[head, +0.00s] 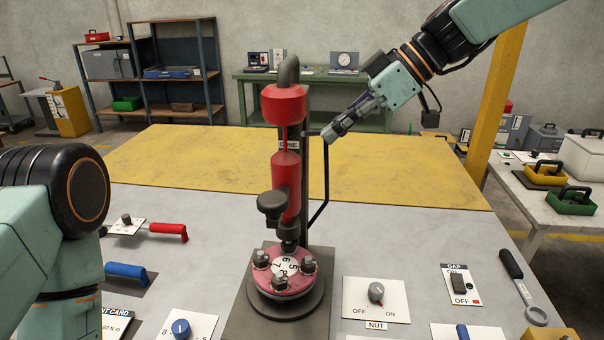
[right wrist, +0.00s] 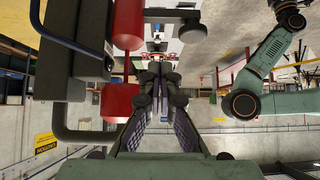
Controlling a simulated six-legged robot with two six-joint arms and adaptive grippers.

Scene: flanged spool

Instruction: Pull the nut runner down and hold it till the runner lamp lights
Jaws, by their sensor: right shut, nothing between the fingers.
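The nut runner (head: 286,182) is a red tool hung on a dark post, with a red cap on top and a dark side knob (head: 272,204). Its dark lower end is over the red flanged spool (head: 284,275), near the back edge; I cannot tell whether it touches. Several nuts stand around the spool's numbered white disc. My right gripper (head: 336,131) is shut and empty, to the right of the runner's upper part and apart from it. Its closed fingers show in the right wrist view (right wrist: 159,78). My left gripper is out of view.
A NUT switch (head: 376,293) is right of the spool, with a GAP switch (head: 459,284) and a wrench (head: 522,287) farther right. Red (head: 168,230) and blue (head: 127,271) handles are at left.

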